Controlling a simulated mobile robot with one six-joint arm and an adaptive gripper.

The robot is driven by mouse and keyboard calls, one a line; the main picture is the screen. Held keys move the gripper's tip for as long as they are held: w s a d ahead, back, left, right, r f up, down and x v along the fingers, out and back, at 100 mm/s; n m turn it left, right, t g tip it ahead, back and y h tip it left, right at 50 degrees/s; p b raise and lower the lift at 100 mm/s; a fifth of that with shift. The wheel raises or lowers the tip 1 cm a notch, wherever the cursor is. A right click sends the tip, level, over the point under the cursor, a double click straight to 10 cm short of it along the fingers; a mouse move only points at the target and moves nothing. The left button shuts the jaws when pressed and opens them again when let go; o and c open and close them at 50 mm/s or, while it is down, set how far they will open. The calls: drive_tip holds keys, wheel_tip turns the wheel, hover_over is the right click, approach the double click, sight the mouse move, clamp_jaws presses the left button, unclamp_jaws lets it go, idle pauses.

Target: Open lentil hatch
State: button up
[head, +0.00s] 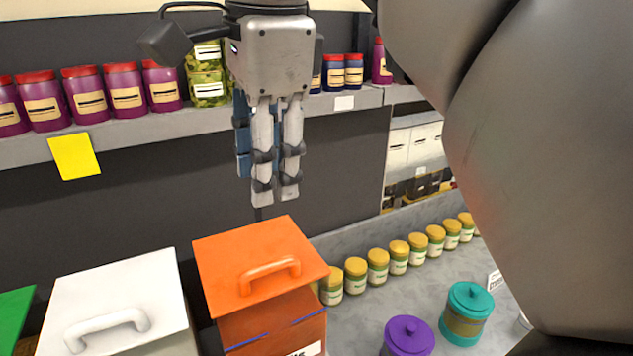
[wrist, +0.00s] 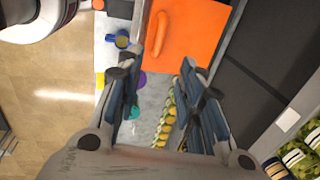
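An orange box with a square hatch lid (head: 228,253) and an orange bar handle (head: 269,275) stands at the bottom centre of the head view. The lid looks down. A white label (head: 307,350) on its front is mostly cut off, so I cannot read the whole name. My gripper (head: 275,198) points down above and behind the lid, apart from it. Its fingers are spread with nothing between them. The wrist view shows the orange lid (wrist: 195,40) and its handle (wrist: 157,34) beyond the open fingertips of my gripper (wrist: 159,72).
A white box with a handle (head: 120,285) and a green lid (head: 14,315) stand left. Several yellow-lidded jars (head: 399,257) line the counter. A purple-lidded jar (head: 408,335) and a teal jar (head: 466,315) stand right. A shelf (head: 215,122) with jars runs behind my gripper.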

sight(268, 265)
drive_tip(key=w+f+b, duration=0.1)
drive_tip(key=f, duration=0.4)
drive_tip(key=a+f+b, duration=0.1)
drive_tip(key=f+b, duration=0.1)
drive_tip(key=f, duration=0.3)
drive_tip(key=w+f+b, duration=0.1)
drive_tip(key=f, duration=0.4)
drive_tip(key=shift+w+a+f+b, duration=0.25)
drive_tip(key=shift+w+f+b, duration=0.05)
drive_tip(key=shift+f+b, duration=0.05)
drive_tip(key=shift+c, duration=0.5)
clamp_jaws()
